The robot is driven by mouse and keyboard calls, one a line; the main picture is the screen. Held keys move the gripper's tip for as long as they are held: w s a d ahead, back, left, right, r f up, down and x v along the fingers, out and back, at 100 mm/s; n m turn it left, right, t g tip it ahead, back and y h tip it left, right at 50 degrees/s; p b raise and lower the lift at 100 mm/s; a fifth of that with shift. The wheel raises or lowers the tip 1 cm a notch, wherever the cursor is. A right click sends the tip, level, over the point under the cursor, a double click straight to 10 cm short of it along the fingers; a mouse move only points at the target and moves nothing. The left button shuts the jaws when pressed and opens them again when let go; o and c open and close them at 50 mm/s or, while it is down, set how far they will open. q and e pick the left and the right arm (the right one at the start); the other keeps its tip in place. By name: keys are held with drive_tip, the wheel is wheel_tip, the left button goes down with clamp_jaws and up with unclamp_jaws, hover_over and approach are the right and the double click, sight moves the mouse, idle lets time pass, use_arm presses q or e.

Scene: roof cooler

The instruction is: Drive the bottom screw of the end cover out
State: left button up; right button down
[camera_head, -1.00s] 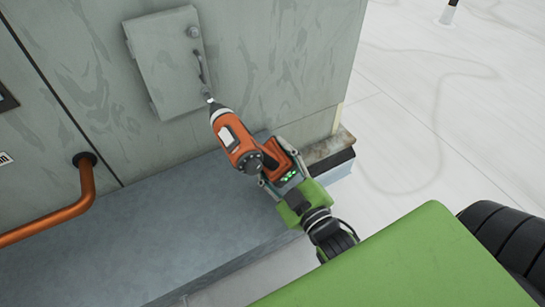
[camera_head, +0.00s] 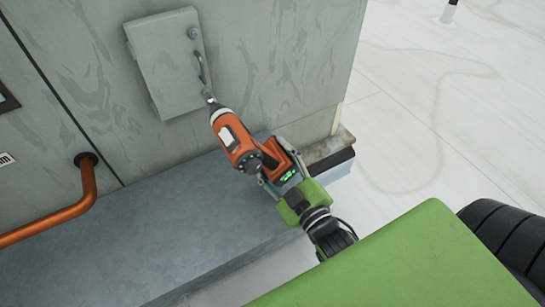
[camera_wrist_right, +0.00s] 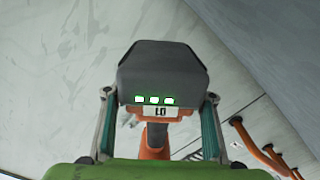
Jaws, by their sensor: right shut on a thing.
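The end cover (camera_head: 163,62) is a grey rectangular panel on the cooler's side wall, at the upper left in the head view. A round screw head (camera_head: 193,33) shows at its upper right, with a dark handle (camera_head: 200,68) below it. My right gripper (camera_head: 276,172) is shut on the orange and black screwdriver (camera_head: 233,138). The driver's tip points up at the cover's lower right corner; the bottom screw is hidden or too small to tell there. In the right wrist view the driver's dark battery base (camera_wrist_right: 162,80) sits between the fingers, with green lights lit. My left gripper is out of view.
A copper pipe (camera_head: 70,215) bends out of the wall at the left. A grey ledge (camera_head: 190,215) runs below the wall. Pale roof floor (camera_head: 440,110) lies open to the right.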

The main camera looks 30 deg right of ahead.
sight(283, 172)
drive_tip(key=shift+w+r, duration=0.2)
drive_tip(key=shift+w, duration=0.35)
drive_tip(key=shift+w+r, duration=0.15)
drive_tip(key=shift+w, duration=0.35)
idle(1.0)
drive_tip(key=shift+r+p, duration=0.15)
drive_tip(key=shift+p, duration=0.6)
idle(0.4)
drive_tip(key=shift+s+p, duration=0.2)
drive_tip(key=shift+p, duration=0.3)
idle(0.6)
drive_tip(key=shift+s, duration=0.1)
drive_tip(key=shift+s+f, duration=0.3)
drive_tip(key=shift+s, duration=0.25)
drive_tip(key=shift+s+d+p, duration=0.1)
drive_tip(key=shift+s+p, duration=0.65)
drive_tip(key=shift+s, duration=2.05)
